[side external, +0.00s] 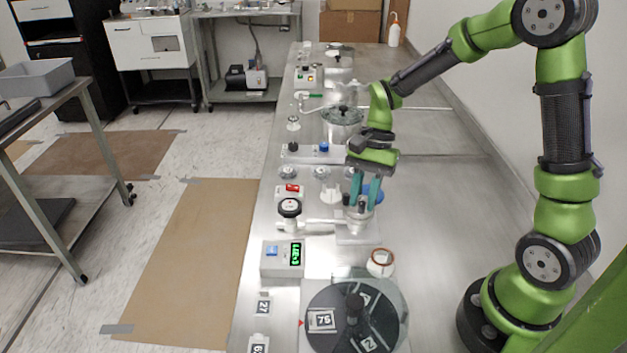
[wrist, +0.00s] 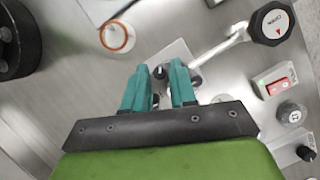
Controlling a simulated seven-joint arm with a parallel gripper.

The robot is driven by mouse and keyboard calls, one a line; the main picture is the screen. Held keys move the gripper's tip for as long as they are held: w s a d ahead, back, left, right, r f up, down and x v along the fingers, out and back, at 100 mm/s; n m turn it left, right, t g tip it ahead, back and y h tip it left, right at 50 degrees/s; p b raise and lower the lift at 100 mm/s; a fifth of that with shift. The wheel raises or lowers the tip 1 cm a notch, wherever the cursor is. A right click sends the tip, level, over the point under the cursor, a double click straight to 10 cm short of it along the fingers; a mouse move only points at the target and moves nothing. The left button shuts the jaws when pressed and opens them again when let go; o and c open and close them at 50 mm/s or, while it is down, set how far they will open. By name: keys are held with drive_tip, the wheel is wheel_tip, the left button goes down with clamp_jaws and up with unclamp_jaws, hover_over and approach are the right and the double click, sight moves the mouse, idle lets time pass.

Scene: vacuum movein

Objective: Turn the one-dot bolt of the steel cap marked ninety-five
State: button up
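My gripper (side external: 364,198) points down over a small pale metal fitting (side external: 356,222) in the middle of the bench. Its teal fingers stand apart. In the wrist view, my gripper (wrist: 160,68) shows a gap between the fingertips, with a dark-topped bolt (wrist: 159,73) in line with the gap. I cannot tell how far below the tips this bolt is. In the side view, dark bolt heads (side external: 361,207) show just below the fingers. The fingers hide part of the fitting. No ninety-five mark or single dot is readable in either view.
A handled valve (side external: 290,208) and a digital readout box (side external: 283,258) stand left of the fitting. A copper-rimmed ring (side external: 380,263) and a dark round plate marked 75 (side external: 390,310) lie nearer the camera. A glass-lidded pot (side external: 342,120) stands behind. The bench's right side is clear.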

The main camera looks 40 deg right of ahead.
drive_tip(key=shift+f, duration=0.1)
clamp_jaws()
drive_tip(key=shift+n, duration=0.4)
drive_tip(key=shift+w+a+n+g+h, duration=0.1)
drive_tip(key=shift+n+g+h, duration=0.3)
drive_tip(key=shift+n, duration=0.95)
drive_tip(key=shift+w+n+g+h, duration=0.1)
drive_tip(key=shift+n+g+h, duration=0.3)
drive_tip(key=shift+n, duration=0.95)
unclamp_jaws()
